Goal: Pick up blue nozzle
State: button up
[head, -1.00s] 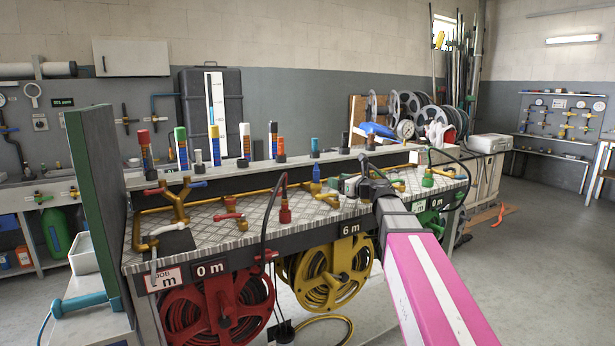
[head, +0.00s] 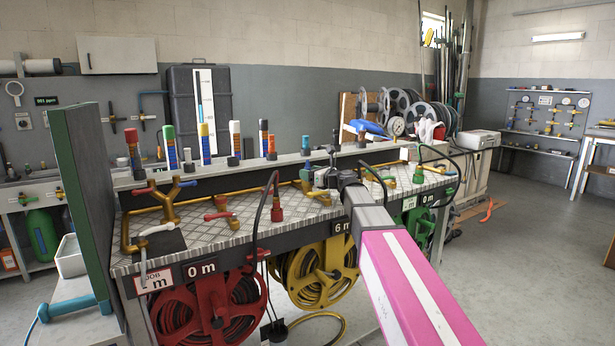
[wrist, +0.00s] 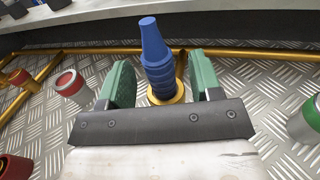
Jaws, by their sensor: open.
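The blue nozzle (wrist: 156,50) stands on a gold fitting (wrist: 168,97) in the wrist view, its narrower end up. My gripper (wrist: 160,75) is open, with one green pad on each side of the nozzle. The nozzle lies between the pads, and small gaps show on both sides. In the head view my gripper (head: 322,178) is over the back middle of the bench.
The patterned metal bench top (head: 245,212) carries gold pipes. A red-topped fitting (wrist: 70,83) stands left of my gripper and a green-topped one (wrist: 306,115) right. A raised ledge (head: 290,158) with several upright coloured nozzles runs behind. Red (head: 212,305) and yellow (head: 322,270) hose reels hang below.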

jog(key=shift+x, duration=0.9)
grip_shut()
jog(key=shift+s, duration=0.1)
jog(key=shift+r, duration=0.1)
